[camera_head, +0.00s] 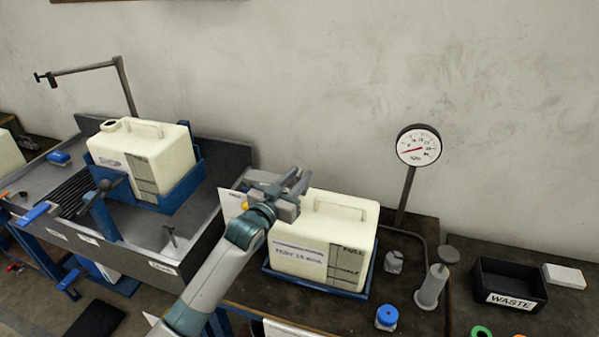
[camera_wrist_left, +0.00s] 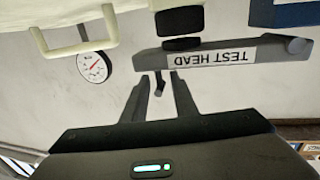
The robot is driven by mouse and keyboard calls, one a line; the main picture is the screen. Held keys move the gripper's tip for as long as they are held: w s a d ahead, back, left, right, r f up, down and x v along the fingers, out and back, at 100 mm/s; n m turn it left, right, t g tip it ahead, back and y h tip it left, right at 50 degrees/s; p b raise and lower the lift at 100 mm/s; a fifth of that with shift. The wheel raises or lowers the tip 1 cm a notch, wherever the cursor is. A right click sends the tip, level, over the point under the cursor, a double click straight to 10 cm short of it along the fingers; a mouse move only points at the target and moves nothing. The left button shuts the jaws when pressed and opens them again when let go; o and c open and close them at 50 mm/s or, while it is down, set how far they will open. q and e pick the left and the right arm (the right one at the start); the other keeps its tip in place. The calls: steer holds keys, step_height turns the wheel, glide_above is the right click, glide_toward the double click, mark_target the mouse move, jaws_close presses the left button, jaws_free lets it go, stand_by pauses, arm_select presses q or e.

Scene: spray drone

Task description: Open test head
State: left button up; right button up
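The test head (camera_wrist_left: 222,55), a grey bar with a "TEST HEAD" label upside down in the left wrist view, has a black round knob and a small dark lever (camera_wrist_left: 159,84). My left gripper (camera_wrist_left: 158,78) is open, with its two fingers apart on either side of the lever; I cannot tell whether they touch it. In the head view my left gripper (camera_head: 298,182) is above the top left of a cream tank (camera_head: 342,228), beside its handle, and largely covers the test head. My right gripper is not in view.
The tank sits in a blue tray (camera_head: 317,286) on a dark bench. A pressure gauge (camera_head: 419,146) on a stand is at the right, near a blue-capped jar (camera_head: 387,317), a grey cylinder (camera_head: 431,287) and a black waste bin (camera_head: 508,285). Another tank (camera_head: 143,158) stands in a blue cradle at left.

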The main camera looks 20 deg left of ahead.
arm_select(q)
steer(key=shift+w+d, duration=0.1)
steer(key=shift+w, duration=0.35)
jaws_close()
